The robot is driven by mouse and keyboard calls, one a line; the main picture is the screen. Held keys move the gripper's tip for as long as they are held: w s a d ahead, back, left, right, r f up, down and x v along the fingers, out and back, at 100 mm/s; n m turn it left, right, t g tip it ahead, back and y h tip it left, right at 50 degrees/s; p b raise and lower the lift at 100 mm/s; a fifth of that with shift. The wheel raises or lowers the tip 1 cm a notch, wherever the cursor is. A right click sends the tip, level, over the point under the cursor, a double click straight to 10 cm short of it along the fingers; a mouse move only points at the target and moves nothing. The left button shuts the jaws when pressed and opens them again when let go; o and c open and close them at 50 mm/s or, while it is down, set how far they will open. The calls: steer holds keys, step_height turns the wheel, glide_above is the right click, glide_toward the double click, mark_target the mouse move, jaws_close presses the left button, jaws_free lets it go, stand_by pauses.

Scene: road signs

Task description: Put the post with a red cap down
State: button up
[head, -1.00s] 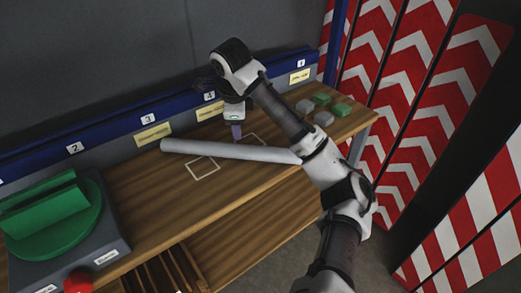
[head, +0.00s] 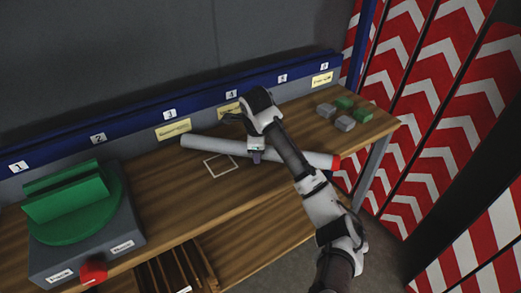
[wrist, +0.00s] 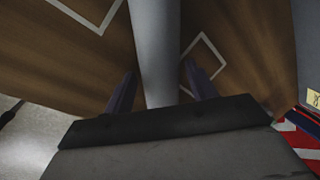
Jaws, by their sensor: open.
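The post (head: 205,146) is a long light-grey tube lying across the wooden workbench. Its red cap (head: 336,162) is at the right end, near the bench's front edge. My gripper (head: 256,157) is low over the post's middle in the head view, partly hidden by my arm. In the wrist view the grey post (wrist: 153,40) runs between the two open fingers of my gripper (wrist: 160,70), with one finger on each side. The cap is not seen in the wrist view.
A white outlined square (head: 220,166) is marked on the bench beside the post. Grey and green blocks (head: 345,123) lie at the back right. A green holder (head: 68,200) on a grey box with a red button (head: 93,271) stands left. A blue numbered rail (head: 130,130) runs behind.

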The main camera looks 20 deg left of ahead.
steer(key=shift+f, duration=0.25)
steer(key=shift+w, duration=0.1)
jaws_close()
step_height(320, 180, up, 20)
stand_by(0.6)
